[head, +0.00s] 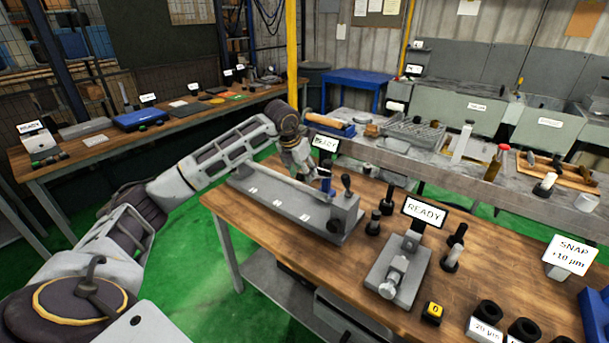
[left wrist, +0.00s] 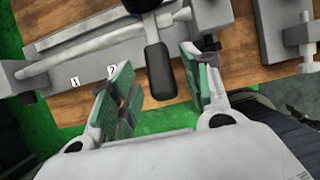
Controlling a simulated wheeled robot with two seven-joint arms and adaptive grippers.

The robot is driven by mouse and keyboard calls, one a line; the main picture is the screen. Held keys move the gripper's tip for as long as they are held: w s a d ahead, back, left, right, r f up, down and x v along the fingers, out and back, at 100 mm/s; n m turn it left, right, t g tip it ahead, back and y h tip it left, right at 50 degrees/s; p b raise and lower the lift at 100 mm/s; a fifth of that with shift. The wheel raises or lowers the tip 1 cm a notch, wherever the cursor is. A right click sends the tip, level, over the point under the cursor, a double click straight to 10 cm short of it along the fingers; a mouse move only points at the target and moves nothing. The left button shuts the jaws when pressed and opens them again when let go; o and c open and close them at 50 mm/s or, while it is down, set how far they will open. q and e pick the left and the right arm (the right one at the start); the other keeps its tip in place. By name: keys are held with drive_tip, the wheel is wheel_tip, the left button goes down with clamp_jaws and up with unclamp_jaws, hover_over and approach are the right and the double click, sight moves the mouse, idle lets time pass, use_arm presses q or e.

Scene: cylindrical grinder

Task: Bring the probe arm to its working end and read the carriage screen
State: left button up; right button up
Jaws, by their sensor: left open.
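A long grey fixture (head: 280,205) with a rod along it and numbered labels lies on the wooden bench; it also shows in the left wrist view (left wrist: 90,55). A small screen (head: 325,143) reading READY stands above its far side, beside my gripper. My left gripper (head: 315,178) is at the fixture, open. In the left wrist view a black-ended handle (left wrist: 160,72), which may be the probe arm, lies between its green-padded fingers with gaps on both sides. I cannot tell its base joint, partly hidden in the head view. My right gripper is not in view.
A second grey gauge (head: 398,270) with a READY screen (head: 424,210) stands to the right, with dark knobs (head: 387,200) near it. Green floor is free at left.

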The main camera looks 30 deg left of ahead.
sight(317, 176)
use_arm(q)
drive_tip(key=shift+x, duration=1.4)
clamp_jaws()
